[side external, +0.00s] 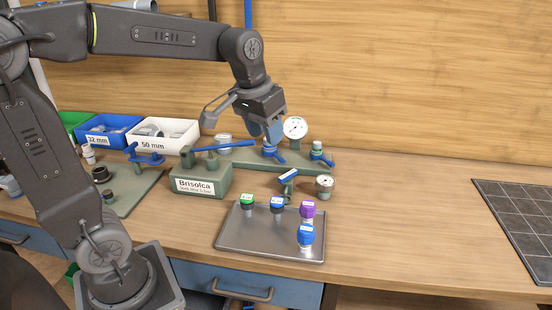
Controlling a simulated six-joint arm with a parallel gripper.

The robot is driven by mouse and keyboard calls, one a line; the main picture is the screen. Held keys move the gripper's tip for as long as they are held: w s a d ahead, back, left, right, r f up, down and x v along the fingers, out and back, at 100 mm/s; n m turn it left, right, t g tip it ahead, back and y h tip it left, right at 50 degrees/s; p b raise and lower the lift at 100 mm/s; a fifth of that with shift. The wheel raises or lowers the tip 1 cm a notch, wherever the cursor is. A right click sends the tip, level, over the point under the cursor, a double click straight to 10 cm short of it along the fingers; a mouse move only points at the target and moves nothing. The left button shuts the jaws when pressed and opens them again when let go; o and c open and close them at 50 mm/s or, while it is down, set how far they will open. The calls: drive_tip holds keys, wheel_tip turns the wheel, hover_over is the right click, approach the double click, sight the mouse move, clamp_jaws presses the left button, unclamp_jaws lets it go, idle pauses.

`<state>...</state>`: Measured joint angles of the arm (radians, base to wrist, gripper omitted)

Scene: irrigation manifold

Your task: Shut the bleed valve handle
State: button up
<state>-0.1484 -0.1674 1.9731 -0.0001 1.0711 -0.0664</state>
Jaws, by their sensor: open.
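My gripper (265,136) points down over the green manifold base (301,160), with its blue fingers open. Just below the fingertips is a small valve with a blue handle (270,152); the fingers partly hide it, and I cannot tell whether they touch it. Another small valve with a blue handle (320,157) stands to the right on the same base. No readable label shows which one is the bleed valve. A long blue lever (223,146) lies nearly level above the green Brisolca block (201,186), left of the gripper.
A white-faced gauge (295,127) stands close behind right of the gripper. A smaller gauge (325,183) and a blue-topped fitting (288,176) stand in front. A grey tray (270,243) holds several capped fittings. Labelled bins (163,135) stand left; the right table is clear up to a dark grid mat (520,222).

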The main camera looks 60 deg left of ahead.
drive_tip(key=w+a+f+g, duration=0.25)
drive_tip(key=w+a, duration=0.35)
drive_tip(key=w, duration=0.3)
approach(288, 174)
drive_tip(key=shift+g, duration=0.25)
wheel_tip(288, 174, down, 9)
drive_tip(key=shift+w+a+f, duration=0.1)
drive_tip(key=shift+w+a, duration=0.05)
drive_tip(key=shift+c, duration=0.2)
drive_tip(key=shift+m, duration=0.3)
clamp_jaws()
